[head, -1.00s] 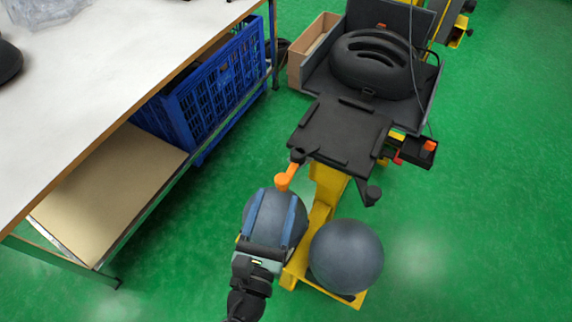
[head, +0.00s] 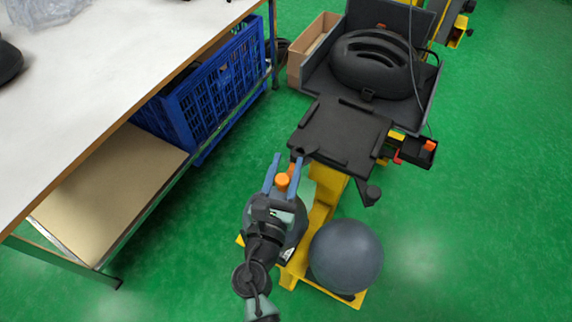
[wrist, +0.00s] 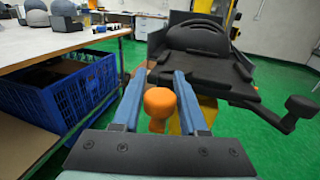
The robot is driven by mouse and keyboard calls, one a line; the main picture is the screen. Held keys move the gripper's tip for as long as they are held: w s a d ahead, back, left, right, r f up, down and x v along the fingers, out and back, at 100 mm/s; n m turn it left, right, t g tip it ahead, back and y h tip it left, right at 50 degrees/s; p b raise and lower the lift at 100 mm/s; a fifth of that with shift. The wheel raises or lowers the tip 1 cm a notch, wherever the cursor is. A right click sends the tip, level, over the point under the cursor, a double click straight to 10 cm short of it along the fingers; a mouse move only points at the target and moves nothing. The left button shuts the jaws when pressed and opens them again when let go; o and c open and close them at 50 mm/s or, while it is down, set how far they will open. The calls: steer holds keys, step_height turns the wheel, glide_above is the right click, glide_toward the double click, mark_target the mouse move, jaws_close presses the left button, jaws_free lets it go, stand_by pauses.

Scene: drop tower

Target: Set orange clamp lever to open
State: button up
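The orange clamp lever (head: 283,180) stands at the near left corner of the black platform on the yellow frame, its round knob toward me. My gripper (head: 283,165) is open, with its two blue fingers on either side of the orange knob in the head view. In the wrist view the knob (wrist: 159,103) sits between the fingers (wrist: 157,88), with a visible gap on each side. The lever's arm is mostly hidden behind the knob and fingers.
The black platform (head: 342,133) lies just beyond my gripper. Dark balls, one marked here (head: 346,257), sit low on the yellow frame. A white table (head: 95,85) and blue crate (head: 215,90) stand left.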

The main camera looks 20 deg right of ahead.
jaws_close()
stand_by(1.1)
